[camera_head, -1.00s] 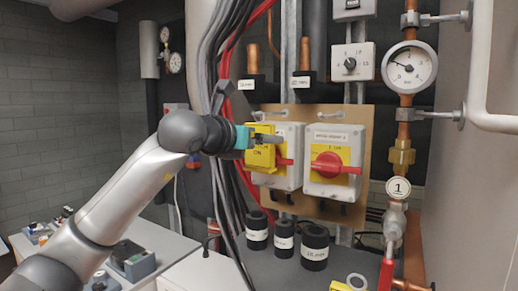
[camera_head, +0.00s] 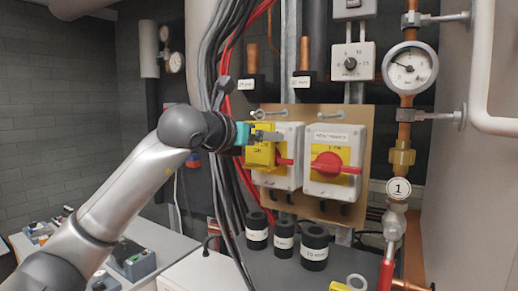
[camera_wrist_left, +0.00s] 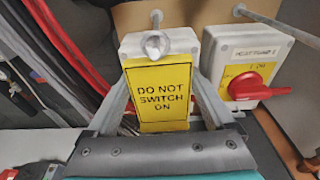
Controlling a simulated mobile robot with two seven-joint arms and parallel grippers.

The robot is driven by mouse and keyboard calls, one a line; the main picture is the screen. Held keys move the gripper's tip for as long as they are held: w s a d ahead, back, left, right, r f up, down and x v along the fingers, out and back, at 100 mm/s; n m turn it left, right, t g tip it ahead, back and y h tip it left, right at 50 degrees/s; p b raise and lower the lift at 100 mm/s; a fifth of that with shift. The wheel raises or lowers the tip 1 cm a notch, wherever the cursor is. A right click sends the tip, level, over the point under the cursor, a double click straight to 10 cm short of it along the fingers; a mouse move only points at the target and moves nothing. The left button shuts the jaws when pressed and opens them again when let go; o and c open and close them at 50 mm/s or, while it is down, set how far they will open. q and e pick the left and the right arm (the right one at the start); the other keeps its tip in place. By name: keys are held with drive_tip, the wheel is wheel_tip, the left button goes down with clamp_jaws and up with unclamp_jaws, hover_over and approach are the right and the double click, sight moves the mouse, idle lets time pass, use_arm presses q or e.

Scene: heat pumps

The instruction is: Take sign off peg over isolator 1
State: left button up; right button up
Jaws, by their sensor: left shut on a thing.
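The yellow sign (camera_head: 262,153), lettered DO NOT SWITCH ON, is upright in front of isolator 1 (camera_head: 289,180), the left grey box, and hides most of its face. The sign also shows in the left wrist view (camera_wrist_left: 160,98). My left gripper (camera_head: 268,137) is shut on it, with one finger along each side edge. The peg (camera_head: 270,112) sticks out of the board above isolator 1. In the wrist view the peg's round tip (camera_wrist_left: 156,44) shows just above the sign's top edge. I cannot tell whether the sign still hangs on it. My right gripper is not in view.
A second isolator (camera_head: 335,165) with a red handle stands close on the right, with another peg (camera_head: 325,114) above it. Black and red cables (camera_head: 233,90) run just left of the sign. A pressure gauge (camera_head: 410,67) and copper pipes are further right.

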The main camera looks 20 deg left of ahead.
use_arm(q)
drive_tip(key=shift+s+r, duration=0.15)
drive_tip(key=shift+r, duration=0.3)
drive_tip(key=shift+b+v, duration=0.6)
drive_tip(key=shift+v, duration=0.25)
drive_tip(key=shift+s+f, duration=0.15)
drive_tip(key=shift+f, duration=0.1)
drive_tip(key=shift+f+b+v, duration=0.2)
drive_tip(key=shift+b+v, duration=0.65)
drive_tip(key=shift+v, duration=0.6)
drive_tip(key=shift+f+b+v, duration=0.15)
drive_tip(key=shift+b+v, duration=0.65)
drive_tip(key=shift+v, duration=0.7)
